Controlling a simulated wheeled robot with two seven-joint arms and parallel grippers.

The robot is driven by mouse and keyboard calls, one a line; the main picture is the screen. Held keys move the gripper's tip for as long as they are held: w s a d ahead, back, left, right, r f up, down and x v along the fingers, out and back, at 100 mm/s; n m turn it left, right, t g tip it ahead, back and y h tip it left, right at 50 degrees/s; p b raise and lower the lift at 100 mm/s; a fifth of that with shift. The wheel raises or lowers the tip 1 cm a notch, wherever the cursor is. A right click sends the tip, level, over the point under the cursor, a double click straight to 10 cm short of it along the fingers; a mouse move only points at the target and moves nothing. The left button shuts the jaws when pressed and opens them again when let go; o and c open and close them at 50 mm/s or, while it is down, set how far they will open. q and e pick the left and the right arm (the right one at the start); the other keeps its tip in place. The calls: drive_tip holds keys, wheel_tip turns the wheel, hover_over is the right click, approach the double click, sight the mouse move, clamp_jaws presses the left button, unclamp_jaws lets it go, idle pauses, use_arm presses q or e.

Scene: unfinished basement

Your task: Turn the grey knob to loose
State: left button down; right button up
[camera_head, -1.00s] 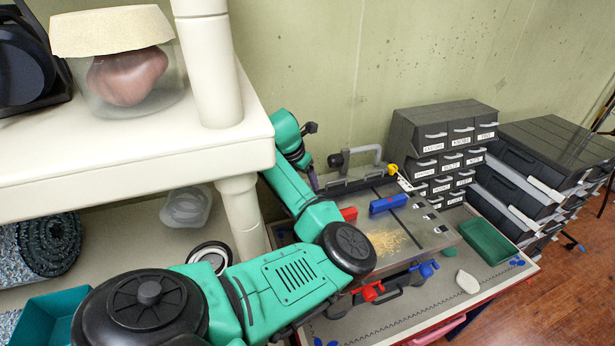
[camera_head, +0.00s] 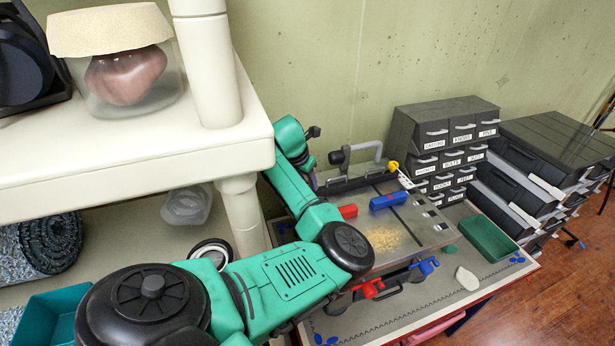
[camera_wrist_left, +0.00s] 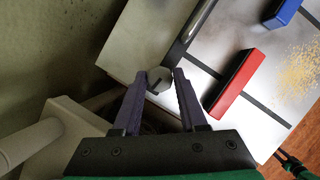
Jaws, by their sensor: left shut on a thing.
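The grey knob (camera_wrist_left: 159,80) is a small round grey piece at the near corner of the metal plate in the left wrist view. My left gripper (camera_wrist_left: 160,76) has its two purple fingers on either side of the knob and is shut on it. A darker line crosses the knob's face. I cannot read any mark for loose. In the head view my left arm reaches to the back left of the metal machine table (camera_head: 425,238), and the knob is hidden there. My right gripper is not in view.
A red block (camera_wrist_left: 234,84) and a blue block (camera_head: 388,202) lie on the plate, near sawdust (camera_head: 384,238). Labelled drawers (camera_head: 440,140) and a green tray (camera_head: 490,238) stand to the right. A cream shelf (camera_head: 130,150) is close on the left.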

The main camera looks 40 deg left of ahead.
use_arm(q)
drive_tip(key=n+y+b, duration=0.1)
drive_tip(key=n+b, duration=0.1)
drive_tip(key=b, duration=0.2)
drive_tip(key=n+g+y+b, duration=0.1)
drive_tip(key=n+b, duration=0.2)
drive_tip(key=b, duration=0.2)
drive_tip(key=n+y+b, duration=0.1)
drive_tip(key=n+b, duration=0.2)
drive_tip(key=b, duration=0.1)
drive_tip(key=shift+w+d+f+g+b, duration=0.2)
drive_tip(key=shift+g+b, duration=0.1)
drive_tip(key=shift+b, duration=0.1)
drive_tip(key=shift+r+n+g+b, duration=0.25)
drive_tip(key=shift+n+b, duration=0.35)
drive_tip(key=shift+n, duration=0.5)
drive_tip(key=n+g, duration=0.1)
drive_tip(key=n, duration=0.1)
drive_tip(key=shift+r+n+y+b, duration=0.1)
drive_tip(key=shift+n+y+b, duration=0.25)
drive_tip(key=shift+n+y, duration=0.05)
drive_tip(key=shift+w+r+n+g, duration=0.1)
drive_tip(key=shift+n+g, duration=0.35)
drive_tip(key=shift+n, duration=0.45)
drive_tip(key=shift+r+n+g+p, duration=0.1)
drive_tip(key=shift+n+g+p, duration=0.3)
drive_tip(key=shift+n, duration=0.4)
drive_tip(key=shift+w+n+g+p, duration=0.15)
drive_tip(key=shift+n+g+p, duration=0.45)
drive_tip(key=shift+n, duration=0.9)
